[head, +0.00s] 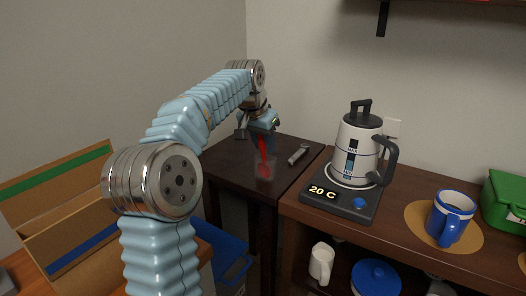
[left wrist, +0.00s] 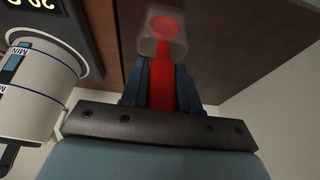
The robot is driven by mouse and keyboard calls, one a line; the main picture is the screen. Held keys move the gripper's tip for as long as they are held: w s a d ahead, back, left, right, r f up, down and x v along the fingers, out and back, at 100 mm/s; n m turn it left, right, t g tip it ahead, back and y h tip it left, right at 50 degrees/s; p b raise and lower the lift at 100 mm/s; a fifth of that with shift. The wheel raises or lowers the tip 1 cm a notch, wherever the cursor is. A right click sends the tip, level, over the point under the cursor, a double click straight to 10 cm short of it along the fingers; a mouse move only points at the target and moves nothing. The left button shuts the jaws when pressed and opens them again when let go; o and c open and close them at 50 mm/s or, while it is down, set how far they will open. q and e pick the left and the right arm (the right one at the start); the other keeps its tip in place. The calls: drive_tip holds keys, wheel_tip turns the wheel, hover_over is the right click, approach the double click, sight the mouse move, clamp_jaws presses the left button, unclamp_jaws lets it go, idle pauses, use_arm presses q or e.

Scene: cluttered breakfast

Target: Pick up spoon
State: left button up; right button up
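The red spoon (head: 263,147) stands with its bowl end down in a clear glass (head: 264,183) on the small dark table. My left gripper (head: 264,126) is above the glass, pointing down. In the left wrist view, its two blue fingers (left wrist: 162,88) lie on either side of the spoon's red handle (left wrist: 161,80) and appear to touch it, shut on it. The spoon's round bowl (left wrist: 168,30) shows within the glass (left wrist: 150,45). My right gripper is in neither view.
A white kettle (head: 356,148) stands on its dark base (head: 338,199), right of the small table (head: 235,160). A grey metal tool (head: 298,154) lies behind the glass. A wall is close behind.

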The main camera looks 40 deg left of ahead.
use_arm(q)
clamp_jaws()
